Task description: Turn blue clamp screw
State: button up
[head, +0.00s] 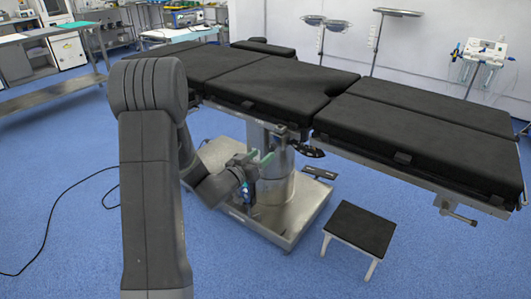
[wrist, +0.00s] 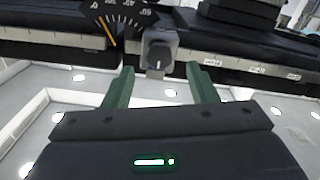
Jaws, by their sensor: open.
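The wrist view shows a grey clamp block with a round dark knob (wrist: 158,52) on the table's side rail. No blue shows on it, so I cannot tell if it is the blue clamp screw. My gripper (wrist: 160,82) is open, with its two green fingers apart. The knob lies beyond the fingertips, roughly centred between them; nothing is between the fingers. In the head view my gripper (head: 255,157) is below the near edge of the black operating table (head: 265,85), beside its column. The clamp cannot be made out there.
A black dial with white marks and an orange pointer (wrist: 110,28) sits left of the knob. The metal rail (wrist: 245,68) runs to the right. The table's steel base (head: 285,230) and a black-topped step stool (head: 360,228) stand on the blue floor. Another metal clamp (head: 455,210) hangs at right.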

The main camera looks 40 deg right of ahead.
aim_at(270, 148)
jog(key=v, duration=1)
jog(key=x, duration=1.3)
jog(key=shift+d, duration=0.4)
jog(key=shift+a, duration=0.1)
